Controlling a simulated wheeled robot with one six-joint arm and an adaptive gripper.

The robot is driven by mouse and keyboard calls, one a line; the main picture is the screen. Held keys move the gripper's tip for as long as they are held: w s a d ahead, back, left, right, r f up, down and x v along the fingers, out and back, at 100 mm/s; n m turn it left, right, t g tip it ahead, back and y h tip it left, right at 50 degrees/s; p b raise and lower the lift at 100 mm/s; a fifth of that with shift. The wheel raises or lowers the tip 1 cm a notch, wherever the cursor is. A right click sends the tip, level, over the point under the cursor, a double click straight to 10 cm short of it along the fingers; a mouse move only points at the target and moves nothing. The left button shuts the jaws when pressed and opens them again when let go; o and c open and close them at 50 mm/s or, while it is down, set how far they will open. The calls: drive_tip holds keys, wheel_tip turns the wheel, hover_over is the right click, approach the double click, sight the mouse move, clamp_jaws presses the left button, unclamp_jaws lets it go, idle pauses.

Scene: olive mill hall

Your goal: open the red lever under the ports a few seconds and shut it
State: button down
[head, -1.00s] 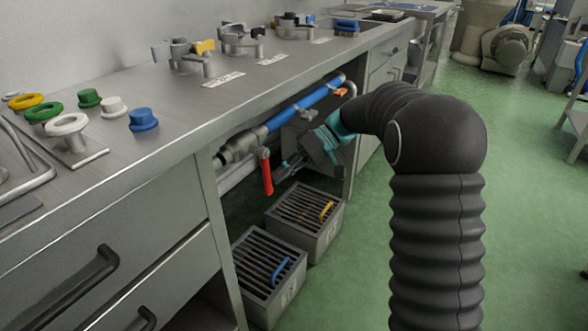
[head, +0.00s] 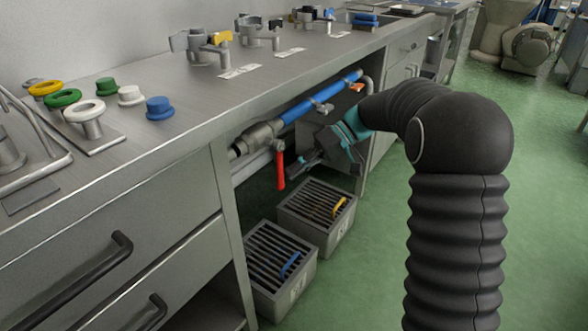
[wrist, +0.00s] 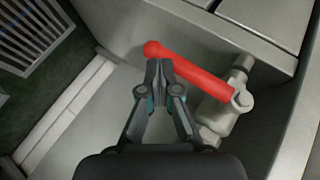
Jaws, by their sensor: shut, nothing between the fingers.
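The red lever (head: 280,170) hangs down from a metal valve (head: 258,134) on the pipe under the bench top, across the line of the pipe. In the wrist view the lever (wrist: 190,70) runs slantwise from its rounded end at upper left to its pivot on the valve body (wrist: 217,112). My gripper (head: 292,162) is shut and empty, just right of the lever in the head view. In the wrist view its fingertips (wrist: 158,63) are close to the lever near its free end; I cannot tell whether they touch.
A blue pipe section (head: 315,98) with an orange-handled fitting (head: 357,87) continues right of the valve. Two grated bins, one with a blue handle (head: 290,265) and one with a yellow handle (head: 340,207), stand below. Taps stand on the bench top (head: 190,90).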

drive_tip(key=w+d, duration=0.7)
drive_tip(key=d, duration=0.4)
wheel_tip(320, 180, down, 7)
drive_tip(key=d+m+t+h, duration=0.1)
drive_tip(key=d+m+h, duration=0.1)
drive_tip(key=m, duration=0.3)
drive_tip(key=s+d+r+m+t+h, duration=0.1)
drive_tip(key=s+d+r+t+h, duration=0.1)
drive_tip(key=s, duration=0.9)
drive_tip(key=s+d+r+m+t+h, duration=0.1)
drive_tip(key=s+d+r+t+h, duration=0.1)
drive_tip(key=s, duration=0.9)
drive_tip(key=s+d+r+m+t+h, duration=0.2)
drive_tip(key=s+d+r+t+h, duration=0.1)
drive_tip(key=s, duration=0.9)
drive_tip(key=shift+r+t+h, duration=0.8)
drive_tip(key=shift+r+t, duration=0.2)
drive_tip(key=shift+t, duration=0.3)
